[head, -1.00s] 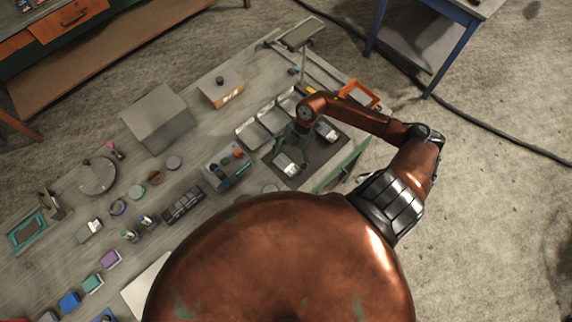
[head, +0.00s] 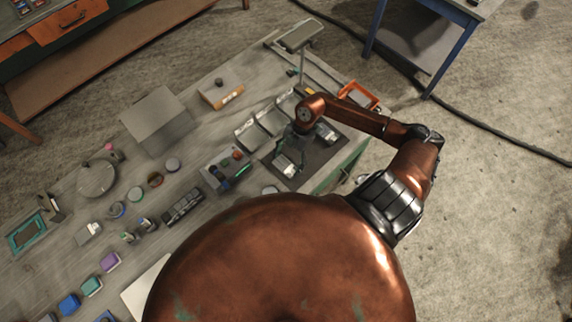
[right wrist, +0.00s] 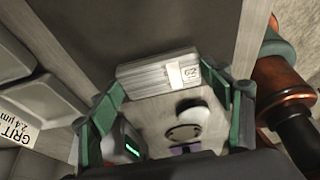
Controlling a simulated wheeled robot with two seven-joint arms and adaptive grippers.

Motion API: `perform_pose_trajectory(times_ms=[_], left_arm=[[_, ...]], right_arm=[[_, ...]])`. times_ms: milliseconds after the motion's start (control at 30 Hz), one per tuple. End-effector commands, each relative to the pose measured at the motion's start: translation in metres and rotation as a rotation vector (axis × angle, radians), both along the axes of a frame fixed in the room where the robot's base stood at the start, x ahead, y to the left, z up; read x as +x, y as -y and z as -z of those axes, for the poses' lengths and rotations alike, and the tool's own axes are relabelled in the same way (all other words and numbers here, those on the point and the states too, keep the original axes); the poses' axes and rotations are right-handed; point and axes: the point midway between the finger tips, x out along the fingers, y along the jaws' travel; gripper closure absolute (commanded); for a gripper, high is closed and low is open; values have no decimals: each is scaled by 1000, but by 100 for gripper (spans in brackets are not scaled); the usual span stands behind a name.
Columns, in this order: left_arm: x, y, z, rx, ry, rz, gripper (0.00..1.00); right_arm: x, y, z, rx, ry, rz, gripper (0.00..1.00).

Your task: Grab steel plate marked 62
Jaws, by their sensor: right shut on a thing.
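The steel plate (right wrist: 150,81) is a grey metal block with a white label that appears to read 62. It sits between the teal-padded fingertips of my right gripper (right wrist: 163,83), which is shut on it at both ends. In the head view the right gripper (head: 298,150) is low over the dark mat (head: 312,160), with the plate (head: 286,165) at its near side. I cannot tell whether the plate touches the mat. Another light metal piece (head: 327,133) lies at the mat's far side, partly hidden by my arm. My left gripper is not in view.
Grey trays (head: 250,134) stand beside the mat, and a parts tray (head: 226,166) is to its left. An orange bin (head: 358,94) sits at the bench's right edge. A post with a flat head (head: 299,35) stands behind. A large grey box (head: 158,118) is farther left.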

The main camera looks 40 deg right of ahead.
Motion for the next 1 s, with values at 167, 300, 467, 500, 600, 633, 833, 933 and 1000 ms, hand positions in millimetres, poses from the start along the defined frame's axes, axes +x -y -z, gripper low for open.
perform_pose_trajectory(times_ms=[167,300,467,500,600,633,833,933,1000], left_arm=[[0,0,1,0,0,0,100],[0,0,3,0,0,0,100],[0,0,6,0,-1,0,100],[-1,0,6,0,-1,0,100],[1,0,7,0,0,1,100],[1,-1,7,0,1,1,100],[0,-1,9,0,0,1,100],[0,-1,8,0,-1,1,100],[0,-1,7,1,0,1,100]], right_arm=[[1,0,-4,1,3,-1,75],[2,0,-15,0,5,-1,75],[-7,4,-40,-3,2,-1,75],[-14,6,-48,-4,2,-3,75],[-34,12,-71,-5,-1,-3,75],[-40,14,-78,-7,-1,-4,75],[-77,25,-102,-3,-5,0,75],[-91,29,-110,-3,-5,1,75],[-100,32,-114,-1,-4,0,75]])
